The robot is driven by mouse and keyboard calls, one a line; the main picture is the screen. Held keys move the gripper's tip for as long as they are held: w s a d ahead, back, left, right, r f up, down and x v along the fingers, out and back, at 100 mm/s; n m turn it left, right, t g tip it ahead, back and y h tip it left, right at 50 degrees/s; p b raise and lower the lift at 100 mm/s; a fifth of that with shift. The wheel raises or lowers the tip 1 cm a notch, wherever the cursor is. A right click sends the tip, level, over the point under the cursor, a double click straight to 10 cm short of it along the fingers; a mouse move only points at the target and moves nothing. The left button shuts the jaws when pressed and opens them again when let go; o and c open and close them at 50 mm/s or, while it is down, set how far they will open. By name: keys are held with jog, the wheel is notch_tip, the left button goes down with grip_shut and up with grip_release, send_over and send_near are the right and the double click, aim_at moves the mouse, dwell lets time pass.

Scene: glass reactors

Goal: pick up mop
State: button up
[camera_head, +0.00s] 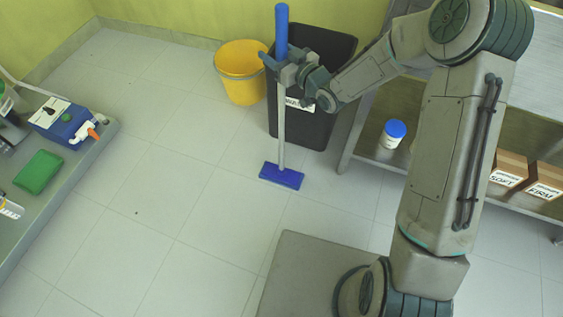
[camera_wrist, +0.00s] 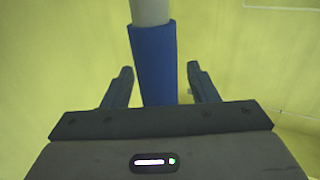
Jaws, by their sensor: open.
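The mop has a blue grip, a pale shaft and a flat blue head; its shaft (camera_head: 281,135) stands upright with the head (camera_head: 281,176) on the tiled floor. My gripper (camera_head: 272,58) is at the lower end of the blue grip, near the top of the mop. In the wrist view, my gripper (camera_wrist: 160,84) is open, with one finger on each side of the blue grip (camera_wrist: 154,58). Gaps show between the grip and both fingers. The pale shaft also shows at the top of the wrist view (camera_wrist: 150,11).
A yellow bucket (camera_head: 240,75) and a black labelled bin (camera_head: 322,125) stand behind the mop. A shelf at right holds a blue-lidded jar (camera_head: 392,135) and cardboard boxes (camera_head: 508,172). A grey bench (camera_head: 62,188) with several items is at left. The floor between is clear.

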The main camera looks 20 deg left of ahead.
jog(key=c, duration=1)
jog(key=shift+r, duration=0.1)
jog(key=shift+c, duration=0.2)
jog(key=shift+r, duration=0.15)
